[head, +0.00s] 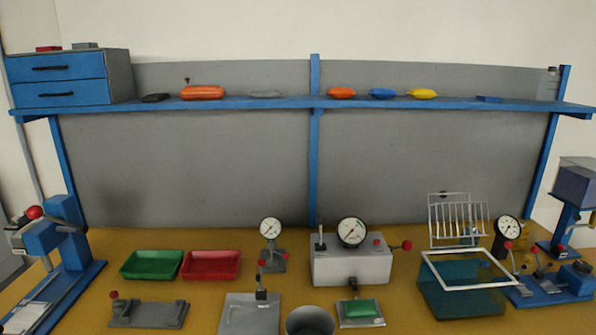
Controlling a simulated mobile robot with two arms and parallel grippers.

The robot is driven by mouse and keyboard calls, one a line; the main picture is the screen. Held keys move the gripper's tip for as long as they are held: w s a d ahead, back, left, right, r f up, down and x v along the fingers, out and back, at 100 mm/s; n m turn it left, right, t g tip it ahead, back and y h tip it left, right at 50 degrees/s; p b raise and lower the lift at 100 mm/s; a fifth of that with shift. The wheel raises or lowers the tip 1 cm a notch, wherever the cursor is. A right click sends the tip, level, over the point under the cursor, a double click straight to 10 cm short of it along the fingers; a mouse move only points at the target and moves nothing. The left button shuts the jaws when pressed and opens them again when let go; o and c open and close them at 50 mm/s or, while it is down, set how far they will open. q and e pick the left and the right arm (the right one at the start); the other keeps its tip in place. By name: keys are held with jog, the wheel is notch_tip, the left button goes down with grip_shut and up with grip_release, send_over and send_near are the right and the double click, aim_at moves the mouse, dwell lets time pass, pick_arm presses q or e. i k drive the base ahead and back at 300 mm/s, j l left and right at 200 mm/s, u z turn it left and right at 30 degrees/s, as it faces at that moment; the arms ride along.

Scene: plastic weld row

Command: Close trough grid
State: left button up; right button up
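The trough (448,299) is a teal, see-through box with a white rim, on the bench at the right. Its grid (458,220) is a pale wire frame with several bars. The grid stands raised, nearly upright, at the back edge of the trough, so the top of the trough is open. Neither of my grippers shows in the head view.
A gauge (507,229) and a blue-based device (553,287) stand close to the trough's right. A grey box with a dial (351,267) stands to its left. Green (152,264) and red (211,265) trays lie further left. A blue shelf (250,104) runs above.

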aim_at(452, 212)
jog(key=i+j+z, duration=0.1)
jog(key=i, duration=0.35)
jog(key=i+j+z, duration=0.1)
jog(key=i+j, duration=0.25)
jog(key=i, duration=0.1)
